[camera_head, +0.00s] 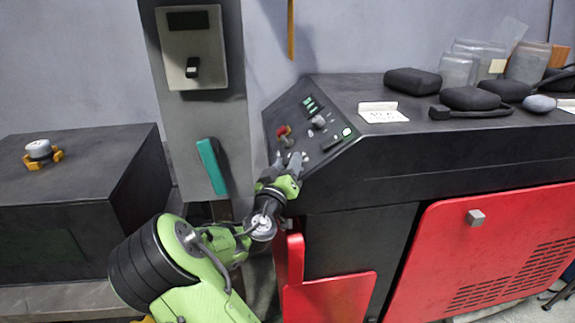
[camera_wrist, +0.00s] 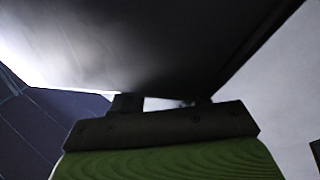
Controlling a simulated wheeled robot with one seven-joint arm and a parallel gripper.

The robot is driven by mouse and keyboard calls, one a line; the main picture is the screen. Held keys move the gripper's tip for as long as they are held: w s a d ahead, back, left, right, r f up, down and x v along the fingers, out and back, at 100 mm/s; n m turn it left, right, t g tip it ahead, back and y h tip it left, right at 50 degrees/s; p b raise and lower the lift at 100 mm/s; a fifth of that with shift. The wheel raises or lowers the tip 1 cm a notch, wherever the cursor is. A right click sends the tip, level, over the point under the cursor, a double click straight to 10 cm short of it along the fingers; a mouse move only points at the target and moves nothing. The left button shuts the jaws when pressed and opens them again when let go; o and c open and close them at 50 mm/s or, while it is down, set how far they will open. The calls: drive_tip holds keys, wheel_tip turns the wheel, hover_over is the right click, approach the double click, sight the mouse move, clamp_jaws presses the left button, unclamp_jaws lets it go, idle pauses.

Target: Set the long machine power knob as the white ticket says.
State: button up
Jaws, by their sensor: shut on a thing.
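The long black machine (camera_head: 430,153) has a sloped control panel (camera_head: 335,152) at its left end. My gripper (camera_head: 291,160) is at the panel's lower left, shut on what looks like a small knob there. The fingers hide the knob, so its setting cannot be read. In the wrist view, the gripper (camera_wrist: 157,104) is close against a dark surface and its fingertips are mostly hidden. A white ticket (camera_head: 383,116) stands on the machine top, right of the panel.
The panel also carries a red and yellow control (camera_head: 283,131), a grey knob (camera_head: 318,121) and green buttons (camera_head: 310,105). Black pouches (camera_head: 412,81) and clear containers (camera_head: 458,69) stand on the machine top. A grey post (camera_head: 205,125) with a switch rises left of the panel.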

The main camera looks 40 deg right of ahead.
drive_tip(key=shift+f, duration=0.15)
drive_tip(key=o, duration=1)
drive_tip(key=shift+o, duration=0.3)
drive_tip(key=shift+y, duration=0.4)
